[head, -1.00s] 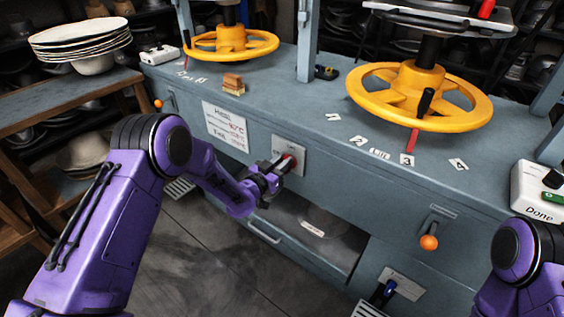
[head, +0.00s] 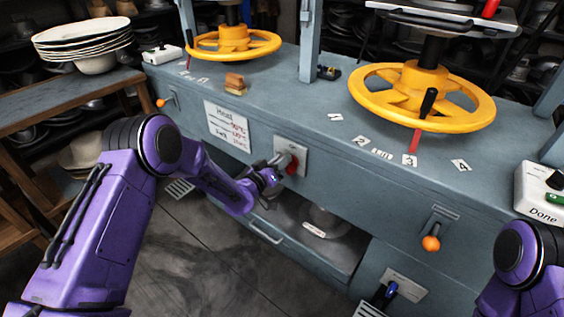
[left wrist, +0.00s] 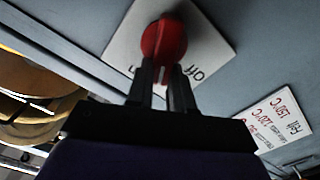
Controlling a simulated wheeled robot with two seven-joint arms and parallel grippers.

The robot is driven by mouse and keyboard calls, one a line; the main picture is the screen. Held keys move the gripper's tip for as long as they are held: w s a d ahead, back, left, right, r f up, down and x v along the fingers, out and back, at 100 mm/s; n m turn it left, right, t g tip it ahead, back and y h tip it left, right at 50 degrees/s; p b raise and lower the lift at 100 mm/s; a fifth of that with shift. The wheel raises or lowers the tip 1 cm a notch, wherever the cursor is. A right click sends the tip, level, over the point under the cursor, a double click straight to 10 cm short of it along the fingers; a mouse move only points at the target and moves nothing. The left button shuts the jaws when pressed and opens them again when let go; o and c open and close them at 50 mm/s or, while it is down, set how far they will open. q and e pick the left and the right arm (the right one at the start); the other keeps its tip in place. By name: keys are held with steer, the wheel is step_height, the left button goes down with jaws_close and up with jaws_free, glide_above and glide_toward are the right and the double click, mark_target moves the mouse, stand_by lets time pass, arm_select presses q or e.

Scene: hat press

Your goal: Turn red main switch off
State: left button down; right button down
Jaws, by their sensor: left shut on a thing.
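The red main switch (head: 292,166) is a red knob on a pale square plate (head: 303,151) on the blue-grey front panel of the press. It also shows large in the left wrist view (left wrist: 163,37), between the dark fingers. My left gripper (head: 284,163) is shut on this knob, with its fingers on either side. The word "Off" reads upside down on the plate to the right of the knob in the left wrist view. Another label on the plate is mostly hidden by a finger. My right gripper is out of view; only part of my right arm shows.
A heat label (head: 227,127) is left of the switch. Orange-tipped levers (head: 431,243) stick out from the front. Yellow handwheels (head: 422,95) stand above the bench. A low open shelf (head: 318,232) lies under the switch. A wooden table with stacked plates (head: 82,38) stands left.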

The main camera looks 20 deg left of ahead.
arm_select(q)
steer(key=n, duration=0.4)
steer(key=a+f+n+b, duration=0.1)
steer(key=n, duration=0.3)
steer(key=n+b, duration=0.1)
steer(key=n, duration=0.3)
steer(key=shift+w+a+f, duration=0.15)
steer(key=shift+w+f, duration=0.15)
steer(key=shift+f, duration=0.05)
stand_by(0.4)
steer(key=c, duration=1)
jaws_free()
steer(key=v, duration=1)
steer(key=shift+s+f, duration=0.15)
